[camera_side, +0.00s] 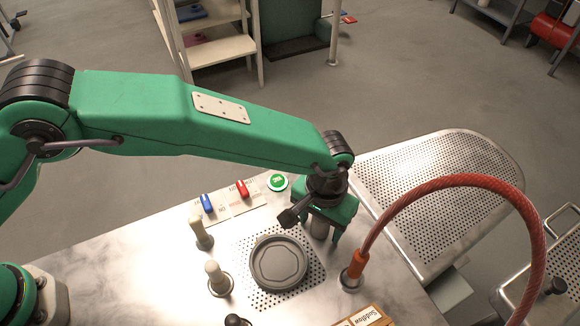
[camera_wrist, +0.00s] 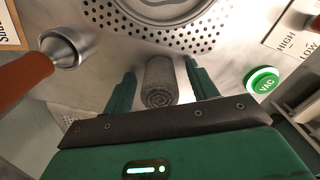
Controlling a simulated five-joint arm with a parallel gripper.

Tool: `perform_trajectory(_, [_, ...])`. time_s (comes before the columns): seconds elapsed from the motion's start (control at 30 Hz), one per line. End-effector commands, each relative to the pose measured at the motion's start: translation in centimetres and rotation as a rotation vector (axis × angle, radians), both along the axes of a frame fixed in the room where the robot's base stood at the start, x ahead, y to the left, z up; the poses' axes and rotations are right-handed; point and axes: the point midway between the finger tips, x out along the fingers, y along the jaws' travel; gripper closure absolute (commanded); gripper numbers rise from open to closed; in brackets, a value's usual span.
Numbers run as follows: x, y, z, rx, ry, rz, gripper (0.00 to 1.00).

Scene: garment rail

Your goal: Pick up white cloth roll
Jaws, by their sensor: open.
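My gripper (camera_wrist: 160,70) is open, with one green finger on each side of the roll. Narrow gaps show between the roll and both fingers. In the side view my gripper (camera_side: 320,236) points down at the worktop's right part, and the pale roll (camera_side: 319,229) shows partly between the fingers. The gripper body hides its upper part there.
A round grey plate (camera_side: 278,262) sits on a perforated patch left of the gripper. A red hose (camera_side: 440,185) arches up from a fitting at right. A green button (camera_side: 277,182), blue and red switches (camera_side: 242,188) and two pale posts (camera_side: 217,277) stand nearby.

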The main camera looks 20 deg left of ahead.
Motion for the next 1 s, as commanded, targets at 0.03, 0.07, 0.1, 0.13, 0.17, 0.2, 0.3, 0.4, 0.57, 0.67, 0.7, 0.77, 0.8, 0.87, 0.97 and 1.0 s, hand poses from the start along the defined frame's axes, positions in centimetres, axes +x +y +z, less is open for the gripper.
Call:
perform_trajectory(0.03, [0.0, 0.0, 0.0, 0.000, 0.000, 0.000, 0.42])
perform_trajectory(0.07, [0.0, 0.0, 0.0, 0.000, 0.000, 0.000, 0.42])
perform_trajectory(0.1, [0.0, 0.0, 0.0, 0.000, 0.000, 0.000, 0.42])
perform_trajectory(0.13, [0.0, 0.0, 0.0, 0.000, 0.000, 0.000, 0.42])
perform_trajectory(0.17, [0.0, 0.0, 0.0, 0.000, 0.000, 0.000, 0.42])
perform_trajectory(0.2, [0.0, 0.0, 0.0, 0.000, 0.000, 0.000, 0.42])
perform_trajectory(0.3, [0.0, 0.0, 0.0, 0.000, 0.000, 0.000, 0.54])
perform_trajectory(0.4, [0.0, 0.0, 0.0, 0.000, 0.000, 0.000, 0.73])
perform_trajectory(0.57, [0.0, 0.0, 0.0, 0.000, 0.000, 0.000, 0.89])
perform_trajectory(0.67, [0.0, 0.0, 0.0, 0.000, 0.000, 0.000, 0.89])
perform_trajectory(0.7, [0.0, 0.0, 0.0, 0.000, 0.000, 0.000, 0.89])
perform_trajectory(0.77, [0.0, 0.0, 0.1, 0.000, 0.000, 0.000, 0.89])
perform_trajectory(0.8, [0.0, 0.0, 0.1, 0.000, 0.000, 0.000, 0.89])
perform_trajectory(0.87, [0.0, 0.0, 0.3, -0.001, -0.001, 0.000, 0.89])
perform_trajectory(0.97, [0.0, 0.0, 0.8, -0.001, -0.001, 0.000, 0.89])
perform_trajectory(1.0, [0.0, 0.0, 1.1, -0.001, -0.001, 0.000, 0.89])
